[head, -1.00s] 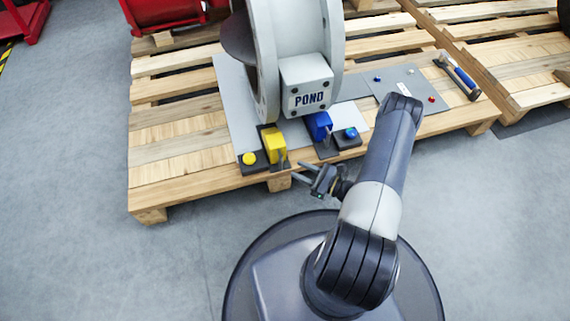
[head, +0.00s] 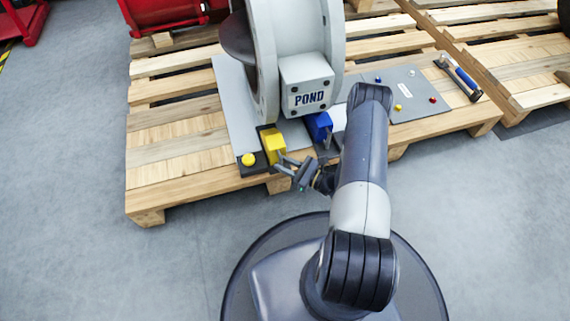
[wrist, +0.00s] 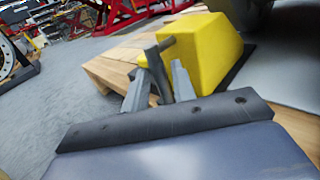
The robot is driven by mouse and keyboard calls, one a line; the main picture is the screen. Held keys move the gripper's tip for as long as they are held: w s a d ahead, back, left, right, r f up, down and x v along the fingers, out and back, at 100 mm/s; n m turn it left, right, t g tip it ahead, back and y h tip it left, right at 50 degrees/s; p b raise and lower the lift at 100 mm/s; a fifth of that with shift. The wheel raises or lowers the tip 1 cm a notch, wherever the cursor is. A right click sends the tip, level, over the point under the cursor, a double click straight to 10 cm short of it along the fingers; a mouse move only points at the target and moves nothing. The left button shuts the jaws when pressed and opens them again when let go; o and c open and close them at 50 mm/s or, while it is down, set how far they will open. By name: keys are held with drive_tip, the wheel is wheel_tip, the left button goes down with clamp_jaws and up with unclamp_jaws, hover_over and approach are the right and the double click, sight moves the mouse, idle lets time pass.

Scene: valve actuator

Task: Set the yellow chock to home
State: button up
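The yellow chock (head: 272,141) stands on a dark base at the pallet's front edge, below the POND box. In the wrist view the yellow chock (wrist: 208,48) fills the upper middle, with a dark grey handle (wrist: 157,62) in front of it. My gripper (head: 280,161) is at the front of the chock. In the wrist view my gripper's two fingers (wrist: 160,82) are apart, with the handle's post showing between them. A small gap seems to show beside the post; I cannot tell whether either finger touches it.
A yellow button (head: 248,159) sits left of the chock, and a blue chock (head: 319,126) to its right. The large grey valve body (head: 300,45) rises behind. The floor in front is clear.

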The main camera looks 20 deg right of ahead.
sight(283, 153)
clamp_jaws()
drive_tip(key=w, duration=0.4)
drive_tip(key=shift+w, duration=0.5)
drive_tip(key=shift+d, duration=0.1)
drive_tip(key=shift+o, duration=1.3)
unclamp_jaws()
